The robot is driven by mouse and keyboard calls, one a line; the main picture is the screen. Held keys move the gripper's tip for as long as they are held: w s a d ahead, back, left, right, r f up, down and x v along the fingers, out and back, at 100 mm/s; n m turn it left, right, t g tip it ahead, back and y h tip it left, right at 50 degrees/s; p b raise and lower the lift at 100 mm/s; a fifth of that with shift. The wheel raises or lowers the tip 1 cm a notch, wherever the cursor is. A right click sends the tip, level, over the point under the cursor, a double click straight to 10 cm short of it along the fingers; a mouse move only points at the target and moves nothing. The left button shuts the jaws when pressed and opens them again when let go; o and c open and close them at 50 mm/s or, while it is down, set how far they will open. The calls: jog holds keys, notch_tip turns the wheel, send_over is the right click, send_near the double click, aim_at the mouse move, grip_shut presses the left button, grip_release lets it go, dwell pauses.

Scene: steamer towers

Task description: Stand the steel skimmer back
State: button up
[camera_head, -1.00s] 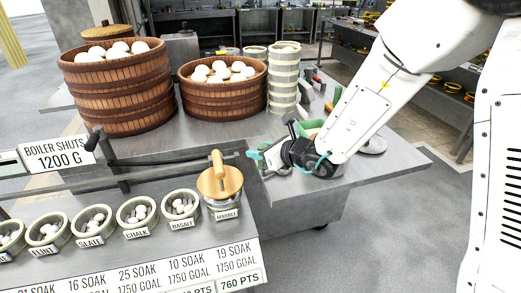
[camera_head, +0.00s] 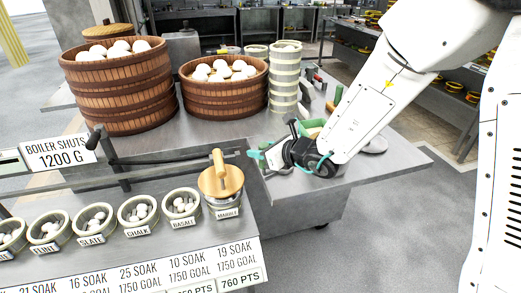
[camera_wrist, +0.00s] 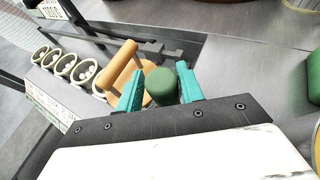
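My gripper (camera_head: 262,162) is low over the right end of the steel counter, its teal fingers pointing left. In the wrist view, my gripper (camera_wrist: 160,88) has its fingers close against both sides of a round-ended green handle (camera_wrist: 160,84) and appears shut on it. The handle looks like the skimmer's, but its steel head is not clearly visible. A grey round steel piece (camera_head: 374,144) lies partly hidden behind my arm. I cannot tell whether it belongs to the skimmer.
Wooden steamers (camera_head: 118,95) (camera_head: 225,100) with white buns and a pale stacked tower (camera_head: 284,80) stand behind. A wooden-lidded pot (camera_head: 221,183) and small bowls (camera_head: 181,203) line the front shelf. Green pieces (camera_head: 312,127) sit close behind my gripper. The counter's middle is clear.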

jog(key=w+v, duration=0.1)
jog(key=v, duration=0.5)
jog(key=shift+d, duration=0.55)
dwell(1.0)
jog(key=shift+s+r, duration=0.15)
jog(key=shift+s, duration=0.05)
jog(key=o, duration=0.6)
jog(key=shift+c, duration=0.2)
jog(key=shift+d, duration=0.1)
